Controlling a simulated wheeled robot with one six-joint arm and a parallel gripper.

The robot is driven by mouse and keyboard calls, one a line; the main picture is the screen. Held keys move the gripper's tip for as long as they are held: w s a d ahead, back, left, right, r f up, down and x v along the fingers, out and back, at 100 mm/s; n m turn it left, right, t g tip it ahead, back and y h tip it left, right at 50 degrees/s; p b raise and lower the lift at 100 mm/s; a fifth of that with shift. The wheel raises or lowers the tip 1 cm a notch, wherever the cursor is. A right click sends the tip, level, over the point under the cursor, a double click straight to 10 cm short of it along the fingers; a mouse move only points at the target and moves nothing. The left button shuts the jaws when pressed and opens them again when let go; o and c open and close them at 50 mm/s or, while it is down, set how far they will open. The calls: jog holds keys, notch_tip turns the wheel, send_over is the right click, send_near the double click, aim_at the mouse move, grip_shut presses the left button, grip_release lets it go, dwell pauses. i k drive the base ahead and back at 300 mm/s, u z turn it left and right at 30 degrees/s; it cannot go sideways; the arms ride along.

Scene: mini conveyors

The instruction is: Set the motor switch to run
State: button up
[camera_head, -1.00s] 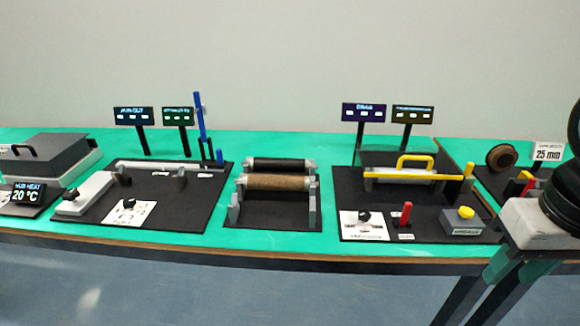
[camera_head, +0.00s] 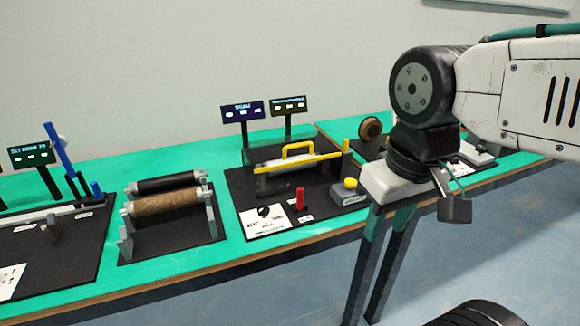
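Two mini conveyor stations show on the green table (camera_head: 150,158). The right station (camera_head: 235,185) has a black rotary knob (camera_head: 264,211) on a white label plate (camera_head: 262,228), a red lever (camera_head: 300,199) and a yellow button (camera_head: 350,183) on a grey box. I cannot read which control is the motor switch. The left station (camera_head: 70,250) is cut off by the frame edge; part of a white plate (camera_head: 10,281) shows there, without its knob. My gripper (camera_head: 455,209) hangs at the right, apart from all controls. Its opening is not clear.
A roller unit (camera_head: 165,200) stands between the stations. A yellow handle and bar (camera_head: 298,158) cross the right station. Two displays (camera_head: 242,111) stand on posts behind it, their text too small. A brown roll (camera_head: 371,128) stands farther right.

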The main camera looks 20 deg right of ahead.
aim_at(300, 190)
jog(key=z, duration=0.55)
jog(key=k, duration=0.65)
jog(key=z, duration=0.25)
jog(key=i, duration=0.65)
jog(key=u, duration=0.6)
jog(key=i, duration=0.55)
jog(key=u, duration=0.2)
